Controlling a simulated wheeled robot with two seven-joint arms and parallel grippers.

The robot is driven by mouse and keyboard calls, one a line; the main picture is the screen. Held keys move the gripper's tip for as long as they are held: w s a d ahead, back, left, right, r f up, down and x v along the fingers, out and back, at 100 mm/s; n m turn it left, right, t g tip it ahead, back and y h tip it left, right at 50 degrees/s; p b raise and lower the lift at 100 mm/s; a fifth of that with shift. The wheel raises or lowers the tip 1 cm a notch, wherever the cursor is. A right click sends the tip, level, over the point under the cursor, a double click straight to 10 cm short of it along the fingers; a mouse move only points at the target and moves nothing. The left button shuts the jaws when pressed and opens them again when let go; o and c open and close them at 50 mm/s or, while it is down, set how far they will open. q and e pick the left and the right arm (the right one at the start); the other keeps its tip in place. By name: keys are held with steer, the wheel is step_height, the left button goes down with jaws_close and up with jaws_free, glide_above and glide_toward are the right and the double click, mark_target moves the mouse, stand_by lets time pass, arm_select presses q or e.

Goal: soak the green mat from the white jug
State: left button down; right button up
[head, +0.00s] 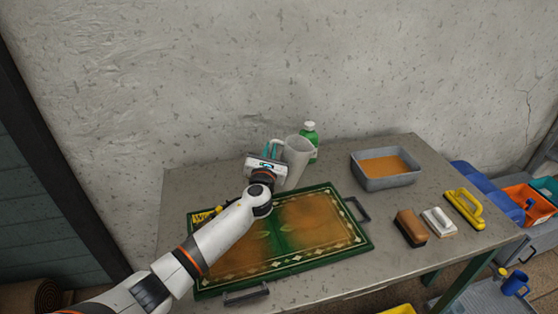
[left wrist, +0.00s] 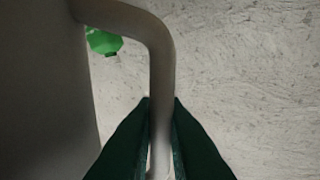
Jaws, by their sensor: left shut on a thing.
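The white jug (head: 297,158) stands upright at the back of the table, just behind the green mat. My left gripper (head: 271,152) is at the jug's left side. In the left wrist view its dark green fingers (left wrist: 161,140) are shut on the jug's handle (left wrist: 158,55), and the jug's body (left wrist: 40,90) fills the left side. The green mat (head: 290,222) lies flat on the table with a patterned border and large brown stains around a greener middle strip. My left arm covers part of its left side. My right gripper is not in view.
A green bottle with a white cap (head: 310,139) stands right behind the jug. A grey tub of brown liquid (head: 385,170), a brown brush (head: 411,228), a white-handled brush (head: 438,222) and a yellow-handled tool (head: 464,208) are on the right. Grey handles flank the mat.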

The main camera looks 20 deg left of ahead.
mark_target(298, 156)
arm_select(q)
steer(key=s+d+m+h+p, duration=0.1)
steer(key=d+h, duration=0.1)
steer(key=s+d+r+m+h+p, duration=0.1)
steer(key=d+m+h, duration=0.1)
steer(key=d+h, duration=0.1)
steer(key=s+d+r+m+h+p, duration=0.1)
steer(key=d+h, duration=0.1)
steer(key=shift+s+d+r+m+h, duration=0.1)
steer(key=shift+s+d+m+h, duration=0.1)
steer(key=shift+m+h, duration=0.15)
steer(key=shift+s+d+f+m+h+b, duration=0.35)
steer(key=shift+d+m+h+b, duration=0.15)
steer(key=shift+m, duration=0.25)
steer(key=shift+w+a+f+m+b, duration=0.15)
steer(key=shift+f+m+b, duration=0.15)
steer(key=shift+m+b, duration=0.8)
steer(key=shift+r+m+h+b, duration=0.2)
steer(key=shift+r+m+b, duration=0.05)
steer(key=shift+m, duration=0.35)
steer(key=shift+r+m+h+b, duration=0.15)
steer(key=shift+r+m+b, duration=0.1)
steer(key=shift+m, duration=0.35)
steer(key=shift+r+m, duration=0.3)
steer(key=shift+m, duration=0.3)
steer(key=shift+s+d+f+m+t+h+b, duration=0.1)
steer(key=shift+s+d+m+t+h+b, duration=0.15)
steer(key=shift+m+h+b, duration=0.4)
steer(key=shift+d+m+y, duration=0.1)
steer(key=shift+m+y, duration=0.15)
